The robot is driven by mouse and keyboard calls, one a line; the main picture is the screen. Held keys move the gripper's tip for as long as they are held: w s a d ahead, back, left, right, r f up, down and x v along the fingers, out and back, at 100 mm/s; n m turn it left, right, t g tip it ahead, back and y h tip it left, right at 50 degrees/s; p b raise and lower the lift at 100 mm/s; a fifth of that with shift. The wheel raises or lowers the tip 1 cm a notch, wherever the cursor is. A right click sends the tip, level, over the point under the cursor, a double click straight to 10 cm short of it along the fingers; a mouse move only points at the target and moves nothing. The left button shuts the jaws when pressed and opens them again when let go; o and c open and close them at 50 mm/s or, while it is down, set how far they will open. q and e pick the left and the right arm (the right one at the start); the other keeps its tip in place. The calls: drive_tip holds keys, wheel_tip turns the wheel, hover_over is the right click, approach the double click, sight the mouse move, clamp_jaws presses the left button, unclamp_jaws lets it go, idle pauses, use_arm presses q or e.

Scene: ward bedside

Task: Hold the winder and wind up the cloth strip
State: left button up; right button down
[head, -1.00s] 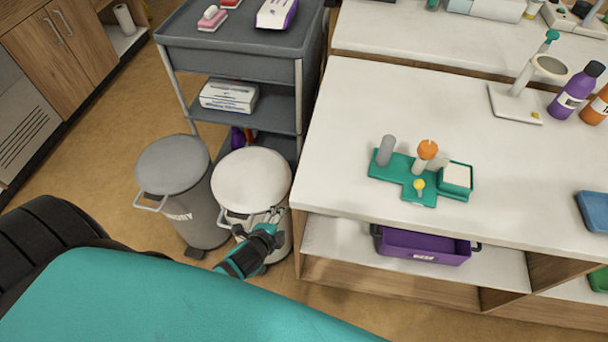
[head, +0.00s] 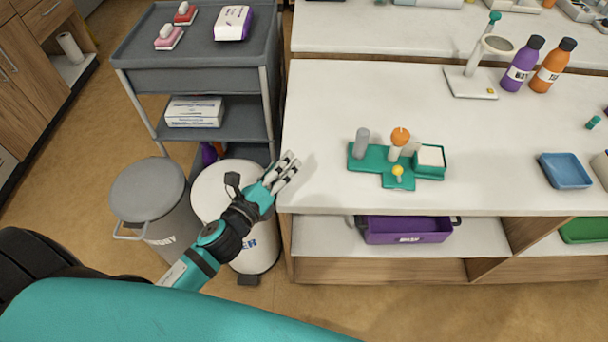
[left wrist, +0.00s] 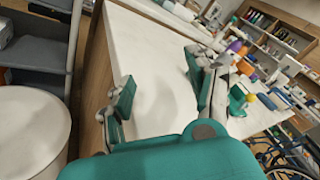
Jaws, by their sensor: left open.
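The winder (head: 393,180) appears to be the teal base on the white worktop. It carries a grey post (head: 362,143), a post with an orange top (head: 400,137), a yellow knob (head: 398,170) and a white block (head: 430,156) in a teal holder. I cannot tell which part is the cloth strip. My left gripper (head: 288,168) is open and empty at the worktop's left edge, left of the winder and apart from it. In the left wrist view the gripper's spread fingers (left wrist: 163,92) show, with the winder partly hidden behind the right finger. My right gripper is out of view.
Two lidded bins, grey (head: 148,190) and white (head: 232,188), stand left of the worktop below my left arm. A grey cart (head: 195,85) stands behind them. A blue tray (head: 565,171) and bottles (head: 522,65) are to the right. A purple bin (head: 405,230) sits on the shelf below.

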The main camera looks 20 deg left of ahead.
sight(357, 144)
use_arm(q)
drive_tip(key=d+m+h, duration=0.2)
drive_tip(key=m, duration=0.2)
drive_tip(key=d+m+g+h, duration=0.1)
drive_tip(key=d+m+h, duration=0.1)
drive_tip(key=m, duration=0.3)
drive_tip(key=s+d+r+m+h, duration=0.1)
drive_tip(key=d+m+h, duration=0.1)
drive_tip(key=m+h, duration=0.1)
drive_tip(key=shift+m, duration=0.8)
drive_tip(key=shift+d+m+g, duration=0.2)
drive_tip(key=shift+m+g, duration=0.1)
drive_tip(key=shift+w+d+r+p, duration=0.1)
drive_tip(key=shift+w+d+p, duration=0.1)
drive_tip(key=shift+w+p, duration=0.1)
drive_tip(key=p+x, duration=0.3)
drive_tip(key=x, duration=1.2)
drive_tip(key=shift+r, duration=0.1)
drive_tip(key=shift+w+d, duration=0.35)
drive_tip(key=shift+w, duration=0.25)
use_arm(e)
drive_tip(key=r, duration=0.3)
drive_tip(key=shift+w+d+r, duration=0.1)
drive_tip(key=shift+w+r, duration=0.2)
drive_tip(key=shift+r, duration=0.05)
